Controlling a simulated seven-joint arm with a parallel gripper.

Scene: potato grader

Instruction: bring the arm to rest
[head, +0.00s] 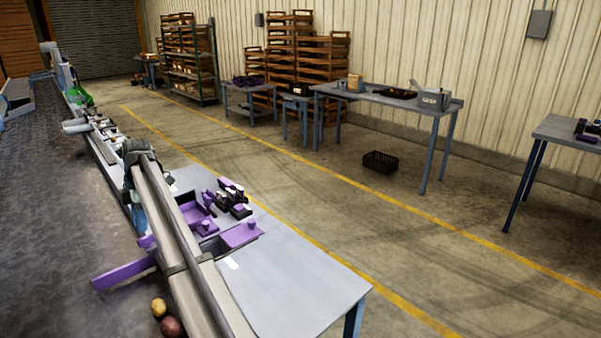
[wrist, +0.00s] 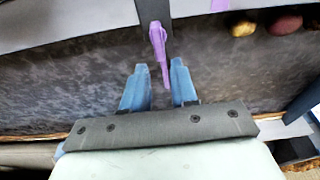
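In the wrist view, my gripper (wrist: 158,66) has its two blue fingers apart, with a visible gap between them. A purple lever (wrist: 158,45) hangs from a grey rail and appears in the gap between the fingers. I see no finger clearly touching it, and its depth relative to the fingertips is hard to tell. In the head view, a purple bar (head: 125,273) sticks out to the left from the grey rails; I cannot tell if it is the same part. I cannot make out my gripper in the head view.
Long grey rails (head: 180,240) run beside a dark belt (head: 50,200). A yellowish potato (head: 158,307) and a reddish one (head: 172,326) lie by the rails. A grey table (head: 295,285) holds purple and black parts (head: 230,195). A black crate (head: 380,162) stands on the floor.

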